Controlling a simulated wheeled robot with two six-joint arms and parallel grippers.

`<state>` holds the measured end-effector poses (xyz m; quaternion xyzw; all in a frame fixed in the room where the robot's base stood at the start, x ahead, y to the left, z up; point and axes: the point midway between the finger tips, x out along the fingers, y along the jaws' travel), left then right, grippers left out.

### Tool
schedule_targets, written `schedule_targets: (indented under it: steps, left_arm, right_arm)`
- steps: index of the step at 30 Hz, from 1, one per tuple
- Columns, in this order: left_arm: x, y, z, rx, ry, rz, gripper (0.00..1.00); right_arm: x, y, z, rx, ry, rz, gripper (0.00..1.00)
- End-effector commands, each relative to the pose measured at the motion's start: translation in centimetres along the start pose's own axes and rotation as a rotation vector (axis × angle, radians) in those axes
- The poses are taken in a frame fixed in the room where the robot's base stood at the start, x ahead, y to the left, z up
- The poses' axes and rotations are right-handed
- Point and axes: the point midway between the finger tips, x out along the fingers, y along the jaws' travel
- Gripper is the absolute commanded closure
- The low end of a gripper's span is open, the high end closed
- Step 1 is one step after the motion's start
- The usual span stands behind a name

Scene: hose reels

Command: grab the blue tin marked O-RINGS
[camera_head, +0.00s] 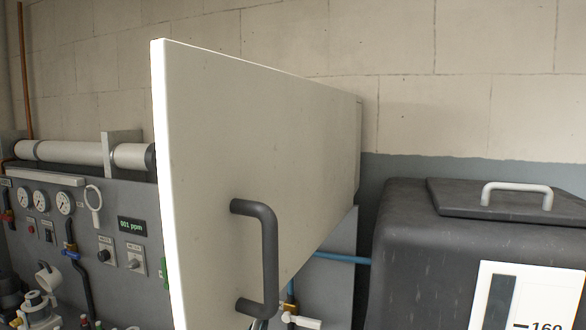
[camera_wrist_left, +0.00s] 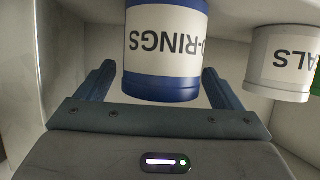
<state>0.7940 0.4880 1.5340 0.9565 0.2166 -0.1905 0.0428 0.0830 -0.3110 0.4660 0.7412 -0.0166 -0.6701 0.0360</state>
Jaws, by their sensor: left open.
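The blue tin (camera_wrist_left: 160,90) has a white label reading O-RINGS, which appears upside down in the left wrist view. Its far end is cut off by the top of the frame. My left gripper (camera_wrist_left: 159,68) is open, with one dark finger on each side of the tin. A gap shows beside the tin at each finger, so the jaws are not closed on it. In the head view an open white door (camera_head: 250,140) with a grey handle fills the middle. Neither the tin nor any gripper shows there.
A white tin (camera_wrist_left: 283,62) with a label ending in ALS stands right of the blue tin, with a green thing (camera_wrist_left: 316,82) at the edge. Pale walls surround them. The head view shows a gauge panel (camera_head: 90,240) left and a dark tank (camera_head: 430,250) right.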

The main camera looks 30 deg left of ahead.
Motion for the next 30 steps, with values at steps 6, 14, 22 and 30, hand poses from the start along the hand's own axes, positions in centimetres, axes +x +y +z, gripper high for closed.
schedule_targets:
  steps: [6,14,22,30]
  left_arm:
    - [1.5,0.0,0.0,0.0,-0.001,0.0,0.12]
    - [1.5,0.0,0.1,0.0,0.0,0.0,0.26]
    - [1.5,0.0,0.0,0.0,0.001,0.0,0.63]
    - [1.4,0.0,-0.2,-0.001,0.002,0.001,0.63]
  right_arm:
    - [-1.1,0.1,0.1,0.0,-0.002,0.0,1.0]
    - [-0.9,0.1,0.0,0.0,-0.001,0.0,1.0]
    - [-1.0,0.1,0.0,0.0,-0.001,0.0,1.0]
    - [-0.8,0.0,0.0,0.0,-0.001,0.0,1.0]
